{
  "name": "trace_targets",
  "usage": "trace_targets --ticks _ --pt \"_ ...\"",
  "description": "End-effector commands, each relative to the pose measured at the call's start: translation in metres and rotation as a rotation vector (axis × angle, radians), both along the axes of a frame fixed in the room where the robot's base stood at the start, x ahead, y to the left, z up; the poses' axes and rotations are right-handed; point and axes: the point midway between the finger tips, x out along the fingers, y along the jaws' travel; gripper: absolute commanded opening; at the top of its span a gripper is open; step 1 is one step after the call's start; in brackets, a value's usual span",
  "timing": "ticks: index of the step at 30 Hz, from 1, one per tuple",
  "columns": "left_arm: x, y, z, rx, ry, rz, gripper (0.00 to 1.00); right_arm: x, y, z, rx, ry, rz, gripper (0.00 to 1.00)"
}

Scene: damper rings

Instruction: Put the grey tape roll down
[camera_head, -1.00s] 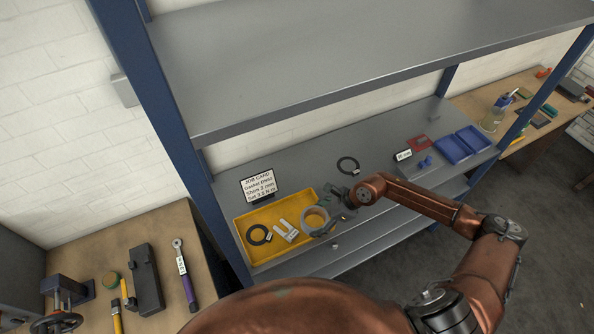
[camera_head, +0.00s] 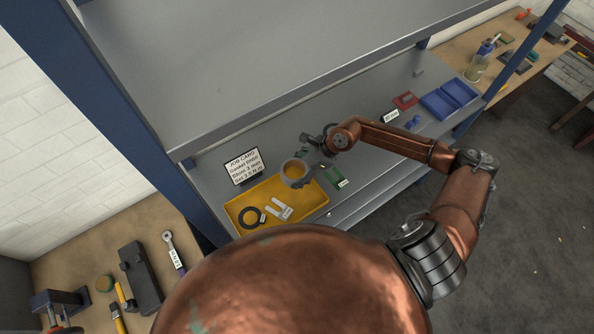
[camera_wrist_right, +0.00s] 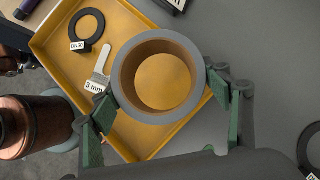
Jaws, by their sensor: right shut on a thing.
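The grey tape roll (camera_head: 285,177) is a thick ring, grey on its face and brown inside. My right gripper (camera_head: 311,167) is shut on it, with a green-padded finger on each side, as the right wrist view (camera_wrist_right: 160,100) shows. The roll (camera_wrist_right: 197,66) appears held above the right part of the yellow tray (camera_head: 318,204). Yellow tray floor shows through its hole in the right wrist view. I cannot tell the exact height. My left gripper is not in view.
In the tray lie a black ring (camera_head: 244,222) and pale shims (camera_head: 276,207), one tagged 3 mm. A job card (camera_head: 243,166) stands behind the tray. Another black ring (camera_wrist_right: 305,150) lies on the grey shelf. Blue bins (camera_head: 440,104) are farther right. An upper shelf overhangs.

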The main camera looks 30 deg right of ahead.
Motion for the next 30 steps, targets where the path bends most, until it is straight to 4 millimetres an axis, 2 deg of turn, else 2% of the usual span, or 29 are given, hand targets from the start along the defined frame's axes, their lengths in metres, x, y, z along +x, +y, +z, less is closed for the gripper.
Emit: trace_targets --ticks 15,30 --pt "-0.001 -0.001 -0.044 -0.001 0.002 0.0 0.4 0.0 -0.001 -0.047 0.002 -0.001 -0.002 0.43" --pt "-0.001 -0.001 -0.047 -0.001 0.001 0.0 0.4 0.0 -0.001 -0.05 0.002 -0.001 -0.003 0.43"
